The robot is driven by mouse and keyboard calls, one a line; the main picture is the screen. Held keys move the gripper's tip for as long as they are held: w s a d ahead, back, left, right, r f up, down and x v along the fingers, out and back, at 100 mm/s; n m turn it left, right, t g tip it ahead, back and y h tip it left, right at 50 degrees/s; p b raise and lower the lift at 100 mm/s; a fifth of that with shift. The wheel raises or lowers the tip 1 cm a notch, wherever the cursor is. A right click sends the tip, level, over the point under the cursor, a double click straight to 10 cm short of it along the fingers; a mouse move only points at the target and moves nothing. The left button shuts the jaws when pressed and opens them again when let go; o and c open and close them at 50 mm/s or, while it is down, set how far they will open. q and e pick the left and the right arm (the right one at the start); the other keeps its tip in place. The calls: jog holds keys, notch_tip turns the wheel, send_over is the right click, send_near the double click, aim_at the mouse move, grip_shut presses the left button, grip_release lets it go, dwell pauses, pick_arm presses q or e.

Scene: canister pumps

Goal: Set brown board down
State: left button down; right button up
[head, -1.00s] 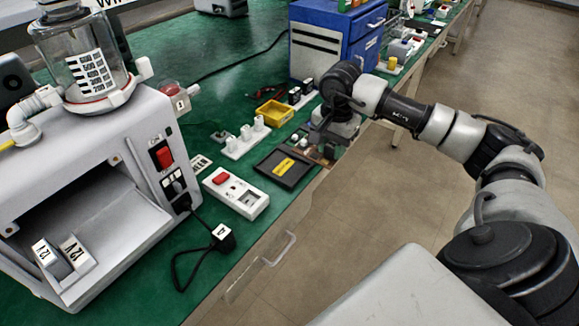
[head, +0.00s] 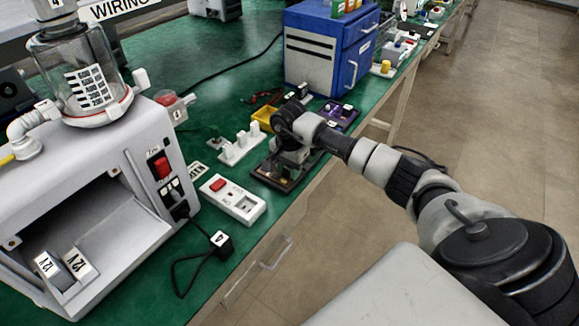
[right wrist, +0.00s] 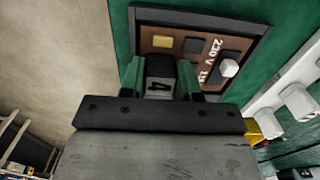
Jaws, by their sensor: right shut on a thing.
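The brown board (right wrist: 198,30) shows in the right wrist view, with a "230 V" label, a yellow patch, a pale knob and a black block marked 4 (right wrist: 160,84). It lies within the outline of the black tray (right wrist: 190,14). Whether it rests fully on the tray floor is hidden. My right gripper (right wrist: 161,76) is shut on the black block, one finger on each side. In the head view my right gripper (head: 291,160) is over the tray (head: 262,176) near the bench edge and covers much of the board. My left gripper is out of view.
A white socket strip (head: 233,198) lies left of the tray, with a white pegged block (head: 240,148) and a yellow bin (head: 264,117) behind. A purple board (head: 342,113) is to the right. A blue cabinet (head: 330,50) stands at the back. The grey machine (head: 90,175) fills the left.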

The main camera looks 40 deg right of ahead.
jog(key=shift+f, duration=0.1)
jog(key=o, duration=0.9)
jog(key=shift+o, duration=0.2)
notch_tip(320, 180, up, 12)
jog(key=b, duration=0.1)
jog(key=shift+r, duration=0.2)
